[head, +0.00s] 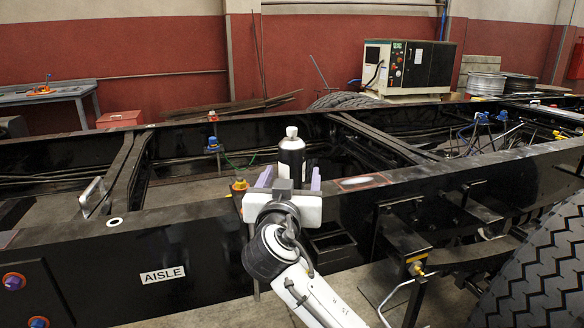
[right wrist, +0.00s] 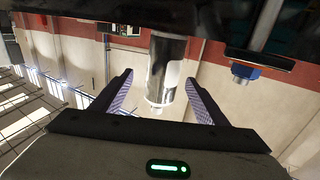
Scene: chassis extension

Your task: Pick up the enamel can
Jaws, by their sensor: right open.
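The enamel can (head: 291,158) is a dark, shiny cylinder with a pale neck and white cap. It stands upright at the near black chassis rail in the head view, its lower part hidden by my right gripper. My right gripper (head: 289,178) is open, with purple-lined fingers in front of the can. In the right wrist view, which is upside down, the can (right wrist: 166,70) shows in the gap between the open fingers (right wrist: 160,78), with clear space on both sides. I cannot tell how deep it sits between them. My left gripper is out of view.
The near chassis rail (head: 215,232) runs across the view, with the label AISLE on its side. A cross member (head: 130,165) lies to the left. A large tyre (head: 545,270) is at the lower right. A blue-capped fitting (head: 212,145) stands behind the can's left.

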